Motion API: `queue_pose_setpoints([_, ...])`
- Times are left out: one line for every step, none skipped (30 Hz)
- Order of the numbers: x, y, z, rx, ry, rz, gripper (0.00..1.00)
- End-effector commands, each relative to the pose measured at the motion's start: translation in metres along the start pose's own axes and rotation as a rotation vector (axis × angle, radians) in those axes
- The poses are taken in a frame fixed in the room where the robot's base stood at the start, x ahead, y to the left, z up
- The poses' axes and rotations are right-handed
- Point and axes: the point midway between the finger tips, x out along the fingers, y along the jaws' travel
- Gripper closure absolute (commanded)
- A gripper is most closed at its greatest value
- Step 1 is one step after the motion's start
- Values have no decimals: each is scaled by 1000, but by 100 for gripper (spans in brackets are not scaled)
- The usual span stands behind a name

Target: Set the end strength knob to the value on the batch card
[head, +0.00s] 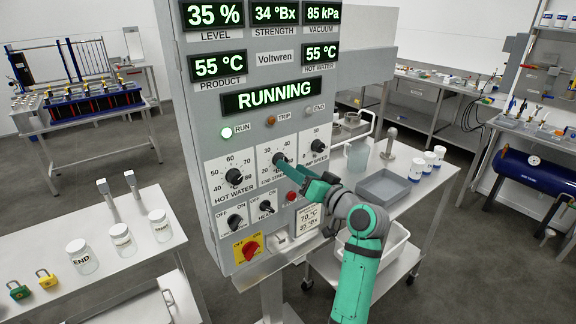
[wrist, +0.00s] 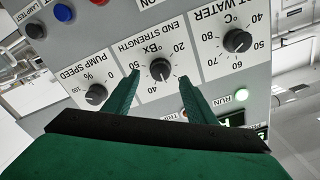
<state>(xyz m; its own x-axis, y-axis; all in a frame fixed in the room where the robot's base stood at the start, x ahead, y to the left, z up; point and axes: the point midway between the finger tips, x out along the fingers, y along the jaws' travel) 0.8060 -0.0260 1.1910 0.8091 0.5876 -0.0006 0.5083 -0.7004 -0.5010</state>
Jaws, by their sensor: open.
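The end strength knob (wrist: 160,69) is a round black knob on the grey control panel, with a °Bx scale from 20 to 50 around it. In the wrist view the panel appears upside down. My gripper (wrist: 160,82) is open, with one green finger on each side of the knob and clear gaps between. In the head view the gripper (head: 285,166) reaches the panel at this knob and partly covers it. The exact pointer direction is too small to tell. The batch card (head: 308,217), low on the panel, reads 70 °C and 35 °Bx.
The hot water knob (head: 234,176) and pump speed knob (head: 318,146) flank the end strength knob. A red button (head: 291,196), black switches (head: 235,221) and a red-yellow main switch (head: 246,249) sit below. The strength display (head: 275,14) reads 34 °Bx; the RUN lamp (head: 227,133) glows green.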

Motion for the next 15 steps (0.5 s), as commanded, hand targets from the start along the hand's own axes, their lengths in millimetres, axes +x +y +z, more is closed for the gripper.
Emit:
queue_pose_setpoints([-12, 1, 0, 0, 3, 2, 49])
queue_pose_setpoints([-17, 1, 0, 1, 2, 2, 49])
queue_pose_setpoints([-25, 1, 0, 0, 3, 2, 49])
queue_pose_setpoints([-30, 1, 0, 1, 3, 3, 49])
queue_pose_setpoints([-35, 1, 0, 1, 3, 3, 49])
queue_pose_setpoints([-42, 1, 0, 0, 2, 3, 49])
queue_pose_setpoints([-46, 1, 0, 1, 2, 2, 49])
queue_pose_setpoints([-49, 1, 0, 1, 2, 1, 49])
queue_pose_setpoints([-54, 1, 0, 0, 2, 1, 49])
queue_pose_setpoints([-56, 1, 0, 0, 1, 1, 49])
queue_pose_setpoints([-59, 1, 0, 0, 1, 1, 49])
queue_pose_setpoints([-62, 1, 0, 0, 1, 1, 49])
queue_pose_setpoints([-63, 1, 0, 0, 1, 1, 49])
queue_pose_setpoints([-65, 1, 0, 0, 1, 1, 49])
queue_pose_setpoints([-66, 1, 0, 0, 1, 1, 49])
